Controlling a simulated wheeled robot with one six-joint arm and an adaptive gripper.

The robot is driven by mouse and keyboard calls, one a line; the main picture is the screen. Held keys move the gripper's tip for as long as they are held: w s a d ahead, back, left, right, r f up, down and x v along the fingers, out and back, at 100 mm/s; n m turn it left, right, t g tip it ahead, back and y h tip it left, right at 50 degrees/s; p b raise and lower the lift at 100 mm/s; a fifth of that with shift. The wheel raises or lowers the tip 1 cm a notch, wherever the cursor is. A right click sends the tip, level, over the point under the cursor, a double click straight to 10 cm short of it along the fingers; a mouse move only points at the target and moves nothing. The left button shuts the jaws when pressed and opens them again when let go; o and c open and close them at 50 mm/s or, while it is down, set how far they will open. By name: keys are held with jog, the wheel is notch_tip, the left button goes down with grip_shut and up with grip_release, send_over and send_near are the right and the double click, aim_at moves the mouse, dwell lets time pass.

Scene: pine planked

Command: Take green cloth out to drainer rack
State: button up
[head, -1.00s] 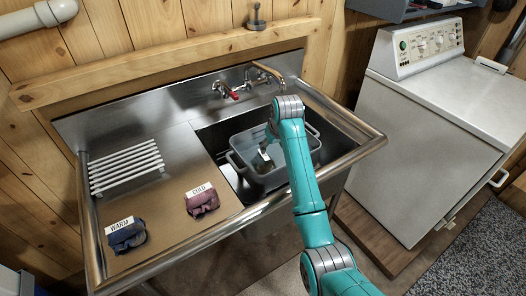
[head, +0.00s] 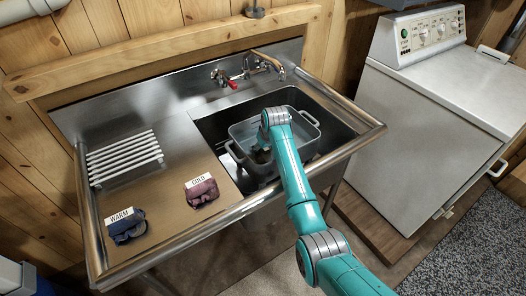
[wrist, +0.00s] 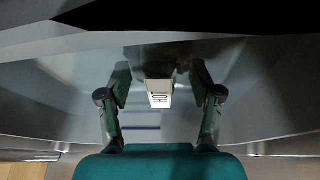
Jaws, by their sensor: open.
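I cannot make out the green cloth in either view. The white slatted drainer rack (head: 124,160) lies on the left drainboard. A grey tub (head: 268,172) with side handles stands in the sink basin, and my arm hides part of its inside. My gripper (head: 261,152) points down into the tub. In the wrist view my gripper (wrist: 160,80) has its two fingers spread wide. A small pale block or tag (wrist: 159,98) with dark lettering shows between the fingers, apart from both.
On the drainboard lie a dark blue cloth (head: 128,231) by a WARM label and a maroon cloth (head: 202,194) by a COLD label. A faucet with a red handle (head: 232,84) stands behind the basin. A white washer (head: 440,110) stands right.

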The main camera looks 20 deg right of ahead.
jog(key=shift+w+f, duration=0.1)
jog(key=shift+f, duration=0.2)
grip_shut()
